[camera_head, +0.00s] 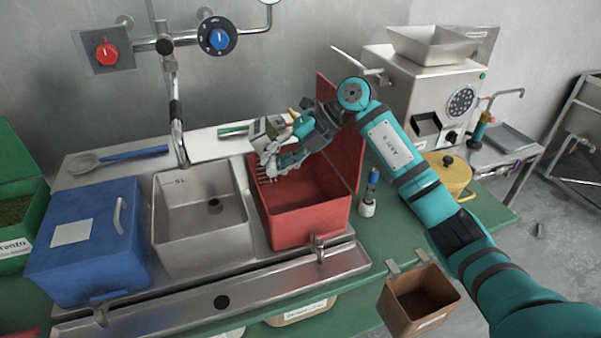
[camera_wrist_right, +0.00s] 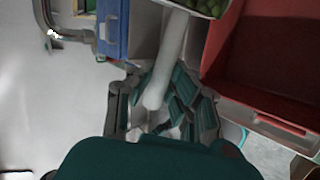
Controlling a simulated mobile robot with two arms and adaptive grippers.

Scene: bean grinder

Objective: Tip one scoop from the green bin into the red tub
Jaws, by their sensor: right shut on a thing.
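The red tub (camera_head: 300,228) stands open right of the steel sink, and its inside that shows looks empty. My right gripper (camera_head: 283,157) is over the tub's back left part, shut on the pale handle of a scoop (camera_head: 268,128). In the right wrist view the fingers (camera_wrist_right: 163,105) close around the white handle (camera_wrist_right: 170,60), and green beans (camera_wrist_right: 207,6) show in the scoop at the top edge. The red tub (camera_wrist_right: 240,70) is to the right there. The green bin (camera_head: 10,247) is at the left edge, with green contents (camera_head: 14,210). My left gripper is out of view.
A red lid (camera_head: 345,135) stands upright at the tub's right side. A blue lidded bin (camera_head: 90,240), the sink (camera_head: 205,235) and a tap (camera_head: 178,130) are to the left. A grinder (camera_head: 435,95), yellow pot (camera_head: 450,172) and brown bin (camera_head: 418,300) are to the right.

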